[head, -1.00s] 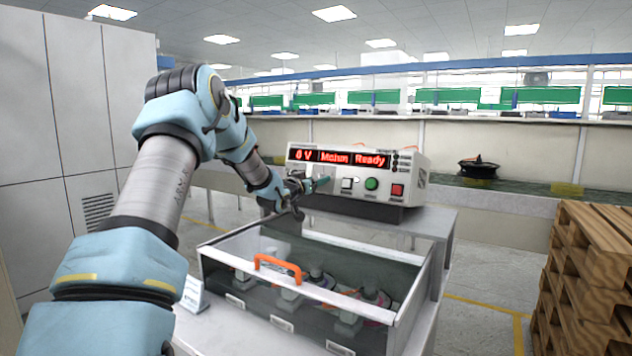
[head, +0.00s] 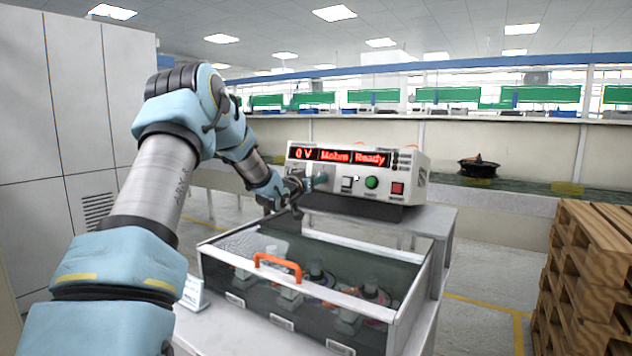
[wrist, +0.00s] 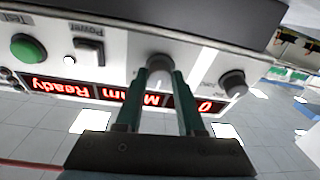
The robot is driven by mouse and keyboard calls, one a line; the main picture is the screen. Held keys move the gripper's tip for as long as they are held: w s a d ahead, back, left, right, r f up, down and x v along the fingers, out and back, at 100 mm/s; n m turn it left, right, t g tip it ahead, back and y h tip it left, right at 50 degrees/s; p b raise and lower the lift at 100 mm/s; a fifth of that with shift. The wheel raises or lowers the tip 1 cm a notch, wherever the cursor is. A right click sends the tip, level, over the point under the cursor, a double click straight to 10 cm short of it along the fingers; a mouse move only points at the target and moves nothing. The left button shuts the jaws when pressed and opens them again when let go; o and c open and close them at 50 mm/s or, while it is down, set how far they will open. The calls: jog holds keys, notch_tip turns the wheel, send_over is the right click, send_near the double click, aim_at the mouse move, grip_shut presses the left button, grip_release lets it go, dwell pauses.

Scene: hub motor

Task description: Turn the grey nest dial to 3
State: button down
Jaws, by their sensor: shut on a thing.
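The tester (head: 360,182) is a white box with a red display reading "0 V", "Mohm" and "Ready". The wrist view shows its front panel upside down. My gripper (wrist: 160,80) has its two green fingers either side of a round grey dial (wrist: 158,66) and is shut on it. A second grey knob (wrist: 232,83) sits to the right of it in the wrist view, clear of the fingers. The labels are too small to tell which of the two is the nest dial, and the held dial's setting cannot be read. In the head view my gripper (head: 310,182) covers the panel's left part.
A green button (head: 372,183), a red button (head: 398,189) and a power switch (head: 348,184) lie right of my gripper. Below stands a clear-lidded case (head: 410,292) with an orange handle (head: 278,264) and motors inside. Wooden pallets (head: 590,270) stand at the right.

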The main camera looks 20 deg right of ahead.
jog(key=shift+f, duration=0.15)
jog(key=m+g+b, duration=0.1)
jog(key=m+b, duration=0.1)
jog(key=m, duration=0.2)
jog(key=m+g+h+b, duration=0.1)
jog(key=m+b, duration=0.1)
jog(key=m, duration=0.3)
jog(key=m+g+h+b, duration=0.1)
jog(key=m+b, duration=0.1)
jog(key=m, duration=0.2)
jog(key=shift+w+a+r+m+g, duration=0.2)
jog(key=shift+w+m+g, duration=0.05)
jog(key=shift+m+g, duration=0.15)
jog(key=c, duration=0.5)
grip_release()
